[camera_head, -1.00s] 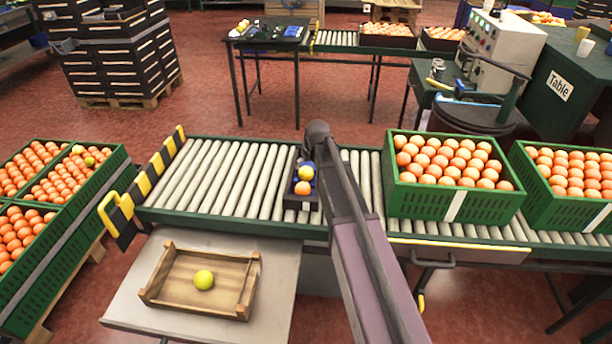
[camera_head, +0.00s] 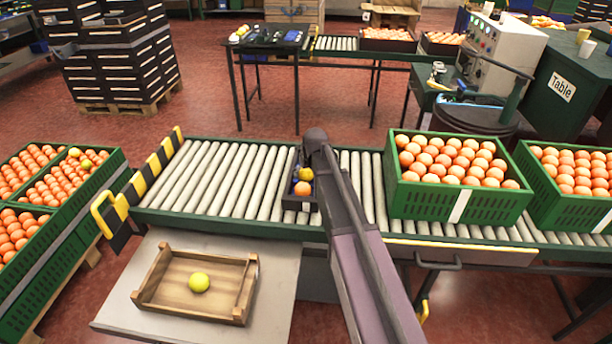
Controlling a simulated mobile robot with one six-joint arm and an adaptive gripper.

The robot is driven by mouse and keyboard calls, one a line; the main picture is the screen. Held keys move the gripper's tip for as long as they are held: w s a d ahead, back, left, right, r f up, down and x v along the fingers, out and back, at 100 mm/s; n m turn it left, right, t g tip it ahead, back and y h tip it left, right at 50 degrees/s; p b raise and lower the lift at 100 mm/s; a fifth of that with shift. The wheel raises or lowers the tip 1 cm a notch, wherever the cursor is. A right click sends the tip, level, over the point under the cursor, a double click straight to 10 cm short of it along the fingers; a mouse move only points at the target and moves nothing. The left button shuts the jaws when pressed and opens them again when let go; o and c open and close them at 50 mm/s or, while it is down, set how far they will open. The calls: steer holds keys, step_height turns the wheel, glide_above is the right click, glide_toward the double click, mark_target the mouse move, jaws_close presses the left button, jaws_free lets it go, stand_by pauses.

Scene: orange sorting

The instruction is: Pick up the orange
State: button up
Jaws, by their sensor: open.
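An orange (camera_head: 302,188) lies in the front part of a small dark crate (camera_head: 296,204) on the roller conveyor. A yellow fruit (camera_head: 305,174) lies just behind it, with something blue beside it. My arm comes up from the bottom and its dark wrist joint stands above and just behind this crate. The arm covers the crate's right side. A yellow-green fruit (camera_head: 199,282) lies alone in a wooden tray (camera_head: 165,304) on the grey side table.
A green crate full of oranges (camera_head: 460,203) stands on the conveyor right of my arm, with another (camera_head: 572,205) beyond it. Stacked green crates (camera_head: 70,225) of oranges stand at the left. The rollers (camera_head: 215,178) left of the small crate are clear.

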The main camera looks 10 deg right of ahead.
steer(key=c, duration=0.8)
steer(key=shift+r, duration=0.15)
step_height(320, 180, up, 10)
steer(key=p, duration=1)
steer(key=shift+d, duration=0.15)
stand_by(0.9)
